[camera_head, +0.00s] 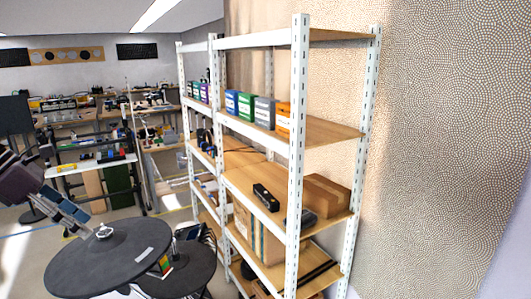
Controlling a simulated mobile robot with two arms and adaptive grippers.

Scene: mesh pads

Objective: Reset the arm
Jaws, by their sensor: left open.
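My left gripper (76,220) comes in from the left edge, angled down to the right, over the left rim of a round black table (95,270). Its jaws are open, and I see nothing held between them. A small silvery object (104,232) lies on that table, just right of the fingertips and apart from them as far as I can tell. My right gripper is not in view.
A second round black table (190,273) stands to the right, with a small colourful cube (164,263) near its edge. A white metal shelf rack (297,150) with boxes and binders stands right of both. Workbenches line the back left.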

